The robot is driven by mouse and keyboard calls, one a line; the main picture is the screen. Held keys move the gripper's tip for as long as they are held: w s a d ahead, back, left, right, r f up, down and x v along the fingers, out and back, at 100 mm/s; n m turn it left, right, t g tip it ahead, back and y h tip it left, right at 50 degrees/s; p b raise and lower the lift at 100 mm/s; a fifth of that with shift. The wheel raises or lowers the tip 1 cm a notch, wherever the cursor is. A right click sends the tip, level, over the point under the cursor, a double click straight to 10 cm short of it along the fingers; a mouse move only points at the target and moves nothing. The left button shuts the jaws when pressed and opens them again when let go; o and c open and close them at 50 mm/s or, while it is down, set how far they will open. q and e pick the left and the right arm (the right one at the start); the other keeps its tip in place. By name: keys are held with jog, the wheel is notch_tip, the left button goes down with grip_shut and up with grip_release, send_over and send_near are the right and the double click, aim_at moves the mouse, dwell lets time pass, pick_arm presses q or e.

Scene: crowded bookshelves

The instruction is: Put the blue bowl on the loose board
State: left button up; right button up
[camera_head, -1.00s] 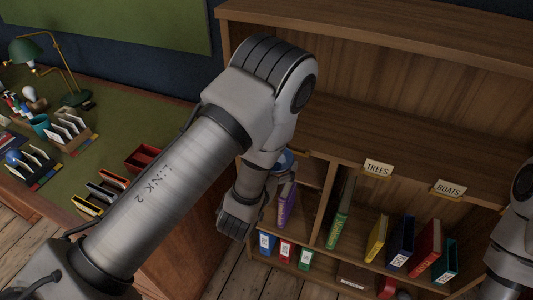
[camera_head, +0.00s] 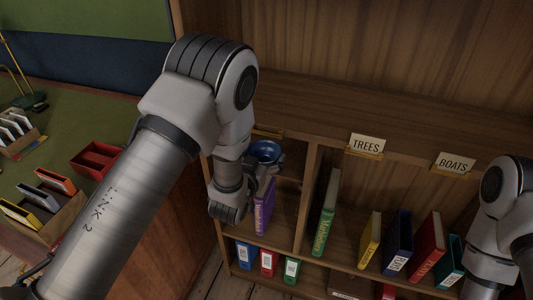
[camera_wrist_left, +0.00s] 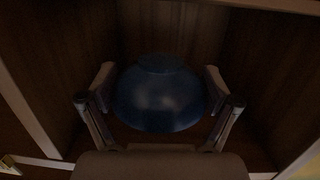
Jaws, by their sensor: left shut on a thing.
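The blue bowl (camera_head: 265,151) is at the opening of the bookcase's left compartment, partly hidden by my left arm. In the left wrist view the bowl (camera_wrist_left: 160,98) fills the space between the two fingers, with dark wooden walls around it. My left gripper (camera_head: 268,168) is shut on the bowl, mostly behind its own wrist in the head view. I cannot tell which board is the loose one. My right arm shows at the right edge of the head view, but its gripper cannot be seen.
A purple book (camera_head: 264,206) stands just below the bowl. A green book (camera_head: 326,216) and several others stand in the compartments to the right, under the TREES sign (camera_head: 367,145) and BOATS sign (camera_head: 454,163). A desk with a red tray (camera_head: 96,159) is on the left.

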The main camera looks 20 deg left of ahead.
aim_at(266, 149)
pick_arm(q)
jog(key=w, duration=0.2)
jog(key=w+a+b, duration=0.1)
jog(key=w, duration=0.2)
jog(key=w+f, duration=0.1)
jog(key=w, duration=0.1)
jog(key=shift+w+a, duration=0.15)
jog(key=shift+a, duration=0.25)
jog(key=shift+w+a+f+b, duration=0.1)
jog(key=shift+w+f+b, duration=0.15)
jog(key=shift+b, duration=0.1)
notch_tip(266, 149, down, 3)
jog(key=shift+f+b, duration=0.1)
jog(key=shift+b, duration=1.05)
jog(key=shift+c, duration=0.7)
pick_arm(e)
notch_tip(266, 149, down, 5)
jog(key=shift+d+r, duration=0.1)
jog(key=shift+r, duration=0.1)
jog(key=shift+f, duration=0.1)
pick_arm(q)
jog(key=o, duration=1.1)
jog(key=shift+f, duration=0.1)
pick_arm(e)
jog(key=shift+w, duration=0.1)
